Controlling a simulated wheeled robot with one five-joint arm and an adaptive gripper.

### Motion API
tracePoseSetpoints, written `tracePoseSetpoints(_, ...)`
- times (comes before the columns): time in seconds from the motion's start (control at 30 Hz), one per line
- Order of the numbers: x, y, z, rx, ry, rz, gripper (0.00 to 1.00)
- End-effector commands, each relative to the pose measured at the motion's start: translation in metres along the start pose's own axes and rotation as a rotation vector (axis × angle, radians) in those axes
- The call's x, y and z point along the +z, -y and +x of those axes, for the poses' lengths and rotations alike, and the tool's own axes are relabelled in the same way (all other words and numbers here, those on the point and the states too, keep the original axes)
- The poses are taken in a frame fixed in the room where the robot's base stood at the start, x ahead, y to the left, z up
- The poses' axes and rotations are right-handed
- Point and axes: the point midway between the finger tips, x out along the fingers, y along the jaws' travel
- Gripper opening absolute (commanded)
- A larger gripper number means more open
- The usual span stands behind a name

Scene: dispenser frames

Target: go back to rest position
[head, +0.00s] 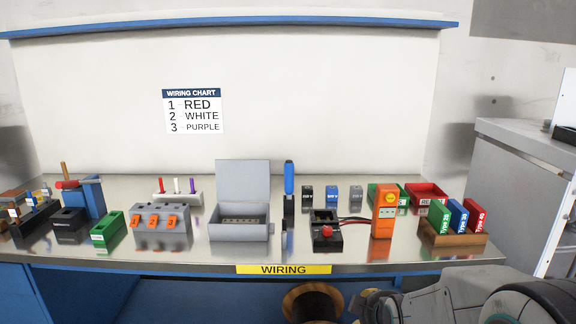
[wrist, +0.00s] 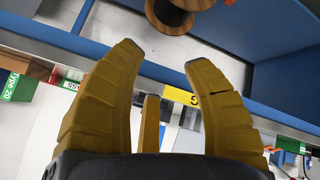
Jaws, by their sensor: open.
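My gripper (wrist: 161,54) shows in the wrist view with its yellow fingers spread wide apart. Nothing is between them. In the head view, my grey arm (head: 440,298) reaches in at the bottom right, in front of the bench's front edge. I cannot make out the fingers clearly there.
The metal bench (head: 190,258) holds an open grey box (head: 240,231), an orange meter (head: 384,212), a switch block (head: 162,224) and a wooden holder (head: 455,236) of coloured cards. A copper-coloured spool (head: 312,301) is below the yellow WIRING label (head: 284,269). A grey cabinet (head: 520,170) stands right.

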Motion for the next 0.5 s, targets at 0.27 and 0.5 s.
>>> tracePoseSetpoints(0.27, 0.009, 0.006, -0.16, -0.101, 0.185, 0.322, 0.45)
tracePoseSetpoints(0.5, 0.035, 0.027, -0.25, -0.138, 0.334, 0.531, 0.45)
